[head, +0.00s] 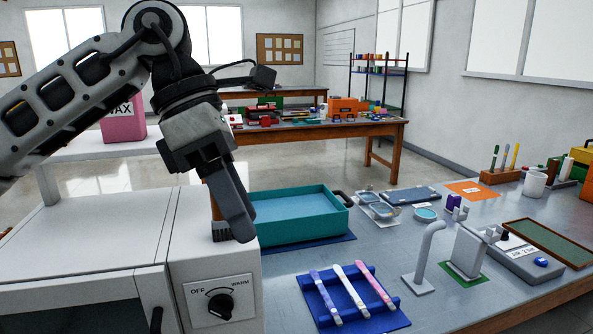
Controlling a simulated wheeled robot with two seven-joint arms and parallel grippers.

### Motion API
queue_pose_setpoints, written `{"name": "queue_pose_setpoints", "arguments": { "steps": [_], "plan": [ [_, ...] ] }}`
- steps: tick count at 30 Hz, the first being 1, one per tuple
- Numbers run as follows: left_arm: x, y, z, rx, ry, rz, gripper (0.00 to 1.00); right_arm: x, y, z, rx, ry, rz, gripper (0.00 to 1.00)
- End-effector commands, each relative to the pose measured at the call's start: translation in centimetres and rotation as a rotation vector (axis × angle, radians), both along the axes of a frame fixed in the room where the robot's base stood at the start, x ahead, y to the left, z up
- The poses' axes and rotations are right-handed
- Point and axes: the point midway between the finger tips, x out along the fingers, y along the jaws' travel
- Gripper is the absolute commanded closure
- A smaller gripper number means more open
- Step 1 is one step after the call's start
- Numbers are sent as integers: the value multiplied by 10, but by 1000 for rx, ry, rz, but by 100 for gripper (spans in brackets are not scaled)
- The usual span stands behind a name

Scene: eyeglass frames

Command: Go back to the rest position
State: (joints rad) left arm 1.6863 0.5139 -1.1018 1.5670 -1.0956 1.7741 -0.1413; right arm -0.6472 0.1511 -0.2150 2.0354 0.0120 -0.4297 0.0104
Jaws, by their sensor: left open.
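My left gripper (228,205) hangs down from the upper left over the right end of the white warming oven (95,220). Its fingers are open, and the near one reaches down close to the oven's top edge. My right gripper is out of view.
The oven has an OFF/WARM dial (220,306). A teal tray (298,217) stands close right of the gripper. A blue rack (350,314) holds three coloured sticks. A bent grey post (422,262) and a grey AIR device (522,260) stand right. Room above the bench is free.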

Motion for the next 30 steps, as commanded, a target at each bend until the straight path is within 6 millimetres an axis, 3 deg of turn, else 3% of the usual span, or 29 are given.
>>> {"name": "queue_pose_setpoints", "arguments": {
  "steps": [8, 12, 16, 20, 23, 26, 27, 30],
  "plan": [
    [-30, -69, -36, -400, 318, -16, 49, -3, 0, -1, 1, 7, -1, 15],
    [-44, -103, -38, -725, 609, 70, 49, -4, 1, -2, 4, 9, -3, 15],
    [-36, -114, -34, -1024, 914, 246, 49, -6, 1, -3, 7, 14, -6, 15],
    [-7, -102, -46, -1282, 1221, 506, 49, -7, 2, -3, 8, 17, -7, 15],
    [20, -80, -76, -1444, 1453, 761, 49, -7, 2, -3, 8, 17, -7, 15],
    [41, -52, -127, -1564, 1674, 1067, 49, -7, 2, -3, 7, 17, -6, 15],
    [46, -39, -152, -1601, 1756, 1201, 49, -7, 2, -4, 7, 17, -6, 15],
    [45, -7, -221, -1649, 1935, 1543, 49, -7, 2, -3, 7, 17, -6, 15]
  ]
}}
